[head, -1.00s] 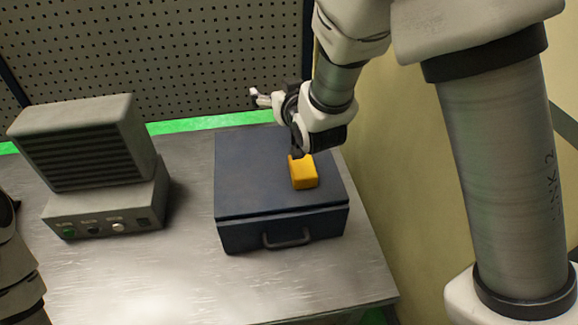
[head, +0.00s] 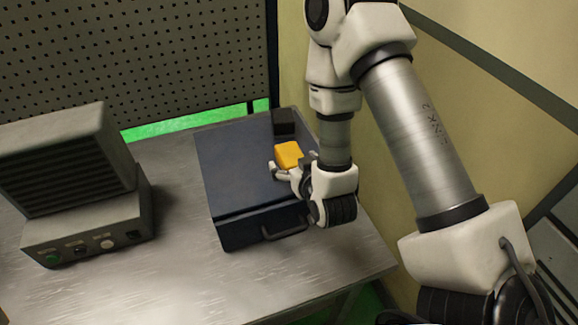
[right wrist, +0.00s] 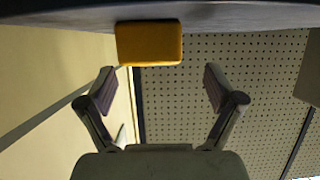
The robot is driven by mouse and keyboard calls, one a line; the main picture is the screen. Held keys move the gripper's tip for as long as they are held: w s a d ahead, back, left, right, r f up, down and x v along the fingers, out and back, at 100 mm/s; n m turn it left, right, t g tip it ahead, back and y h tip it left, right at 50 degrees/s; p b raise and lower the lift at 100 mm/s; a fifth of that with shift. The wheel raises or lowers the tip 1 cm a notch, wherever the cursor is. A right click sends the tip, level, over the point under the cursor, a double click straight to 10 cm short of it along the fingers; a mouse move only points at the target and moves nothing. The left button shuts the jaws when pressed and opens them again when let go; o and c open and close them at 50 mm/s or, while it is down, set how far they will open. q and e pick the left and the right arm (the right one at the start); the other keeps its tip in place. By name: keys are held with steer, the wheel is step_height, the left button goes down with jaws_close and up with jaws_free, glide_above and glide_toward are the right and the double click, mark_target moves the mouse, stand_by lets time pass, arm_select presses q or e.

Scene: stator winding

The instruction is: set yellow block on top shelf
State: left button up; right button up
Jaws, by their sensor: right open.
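The yellow block (head: 288,155) sits on the flat top of a dark blue case (head: 235,165), towards its right side. My right gripper (head: 284,173) is at the near side of the block, open and empty, with its fingers low over the case top. In the right wrist view, which is upside down, the block (right wrist: 150,43) lies just beyond the open fingertips, a little left of the middle between them. I cannot tell whether a finger touches it. No shelf is clearly seen. My left gripper is out of view.
A small black object (head: 283,122) stands behind the block on the case. A grey machine (head: 75,190) with buttons stands on the left of the metal table (head: 165,270). A perforated panel (head: 190,50) is behind; a yellow wall is at the right. The table front is clear.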

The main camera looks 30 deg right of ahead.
mark_target(291, 153)
steer(key=w+f+b, duration=0.1)
steer(key=b, duration=0.2)
steer(key=shift+d+f, duration=0.1)
steer(key=shift+d, duration=0.25)
steer(key=shift+w+d+r+p, duration=0.4)
steer(key=shift+w+r+p, duration=0.1)
steer(key=shift+r+p, duration=0.1)
steer(key=x, duration=0.2)
steer(key=shift+w+d+f+p, duration=0.1)
steer(key=shift+w+f+p, duration=0.05)
steer(key=shift+f+p, duration=0.2)
steer(key=shift+w+f, duration=0.1)
steer(key=shift+w, duration=0.1)
steer(key=shift+s, duration=0.1)
steer(key=shift+c, duration=1)
steer(key=c, duration=1.3)
